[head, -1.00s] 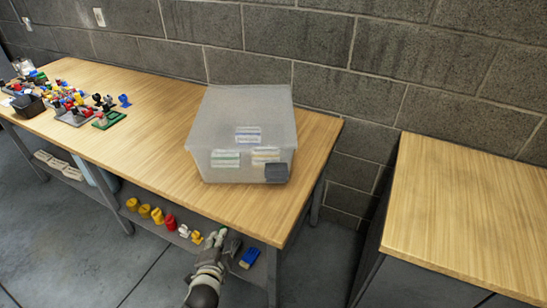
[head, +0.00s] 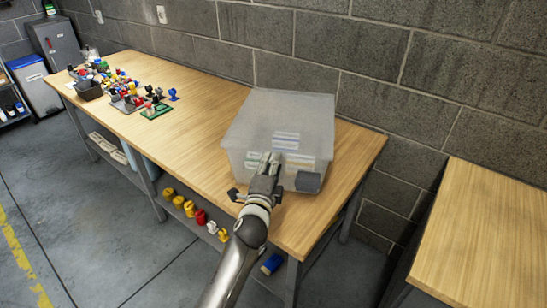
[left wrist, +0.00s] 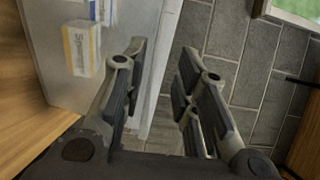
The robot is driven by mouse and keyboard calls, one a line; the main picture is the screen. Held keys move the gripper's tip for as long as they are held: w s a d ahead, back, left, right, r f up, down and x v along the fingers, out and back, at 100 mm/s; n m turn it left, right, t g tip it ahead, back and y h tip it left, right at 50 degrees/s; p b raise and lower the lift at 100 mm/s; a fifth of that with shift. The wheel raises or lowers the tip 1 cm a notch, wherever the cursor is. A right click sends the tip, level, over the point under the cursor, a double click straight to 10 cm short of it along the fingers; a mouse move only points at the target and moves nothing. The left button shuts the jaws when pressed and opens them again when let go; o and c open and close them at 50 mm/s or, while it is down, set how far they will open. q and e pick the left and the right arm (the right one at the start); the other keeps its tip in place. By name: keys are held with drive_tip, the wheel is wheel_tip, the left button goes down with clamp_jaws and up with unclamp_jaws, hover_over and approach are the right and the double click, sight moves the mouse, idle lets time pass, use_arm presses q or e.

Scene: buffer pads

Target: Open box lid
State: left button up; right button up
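A translucent whitish box (head: 237,157) stands on the wooden table (head: 200,170), its pale lid (head: 290,108) lying flat and closed on top. Labels and a dark grey patch (head: 308,182) are on its front. My left gripper (head: 268,160) is at the box's front side, overlapping the labels. In the left wrist view, its two fingers (left wrist: 168,75) are apart and the box's top edge (left wrist: 160,80) shows between them. I cannot tell whether a finger touches the box. The gripper hides part of the front. My right gripper is not in view.
Colourful small parts (head: 130,92) and a dark bin (head: 90,90) are on the table's left part. Yellow and red items (head: 190,208) sit on the shelf below. A block wall (head: 330,55) stands behind. Another wooden table (head: 490,240) is at the right, across a gap.

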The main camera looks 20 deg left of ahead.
use_arm(q)
drive_tip(key=shift+w+a, duration=0.2)
drive_tip(key=shift+w, duration=1.3)
drive_tip(key=shift+c, duration=0.4)
clamp_jaws()
